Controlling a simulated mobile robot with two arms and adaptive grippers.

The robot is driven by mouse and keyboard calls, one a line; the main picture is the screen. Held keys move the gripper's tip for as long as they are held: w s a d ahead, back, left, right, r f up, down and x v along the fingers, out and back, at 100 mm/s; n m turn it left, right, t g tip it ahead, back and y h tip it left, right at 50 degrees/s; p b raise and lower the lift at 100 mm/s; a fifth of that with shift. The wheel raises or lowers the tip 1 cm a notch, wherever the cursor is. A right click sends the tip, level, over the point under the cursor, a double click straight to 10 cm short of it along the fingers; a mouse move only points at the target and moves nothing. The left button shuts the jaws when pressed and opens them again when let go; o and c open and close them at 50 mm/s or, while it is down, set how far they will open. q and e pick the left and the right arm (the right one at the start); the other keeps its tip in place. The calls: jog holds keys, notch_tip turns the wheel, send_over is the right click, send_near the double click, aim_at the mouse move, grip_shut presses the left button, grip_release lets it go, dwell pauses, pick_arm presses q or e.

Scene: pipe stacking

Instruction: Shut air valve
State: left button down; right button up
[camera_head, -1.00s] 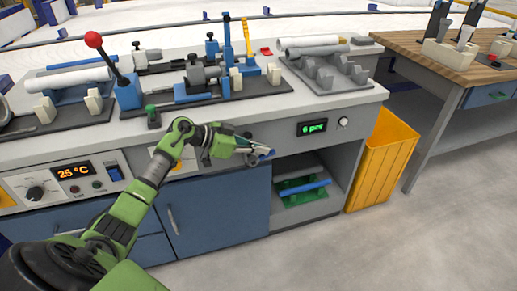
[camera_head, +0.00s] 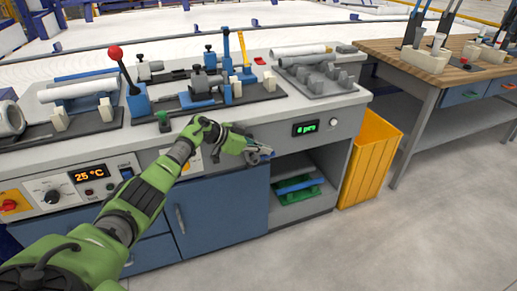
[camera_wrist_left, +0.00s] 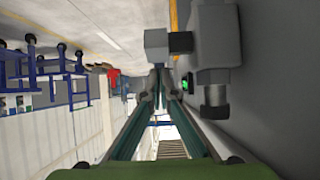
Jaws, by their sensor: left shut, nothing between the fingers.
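My left gripper (camera_head: 264,152) is at the front panel of the workbench, left of the small green display (camera_head: 305,127). In the left wrist view the fingers (camera_wrist_left: 160,80) come together at the tips and hold nothing. A grey fitting (camera_wrist_left: 216,50) with a dark joint and a square grey block (camera_wrist_left: 157,41) stands out from the panel just beyond and beside the fingertips; it looks like the air valve. I cannot tell whether the fingers touch it or how its handle is turned. In the head view the gripper mostly hides it. My right gripper is not in view.
The bench top (camera_head: 190,125) carries fixtures and a red-knobbed lever (camera_head: 115,53). An open shelf with a green and blue item (camera_head: 298,187) lies below right of the gripper. A yellow bin (camera_head: 370,160) stands right of the bench. Open floor (camera_head: 400,245) lies in front.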

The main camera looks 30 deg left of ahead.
pick_arm(q)
jog(key=shift+w+f, duration=0.15)
dwell(0.3)
jog(key=v, duration=1.2)
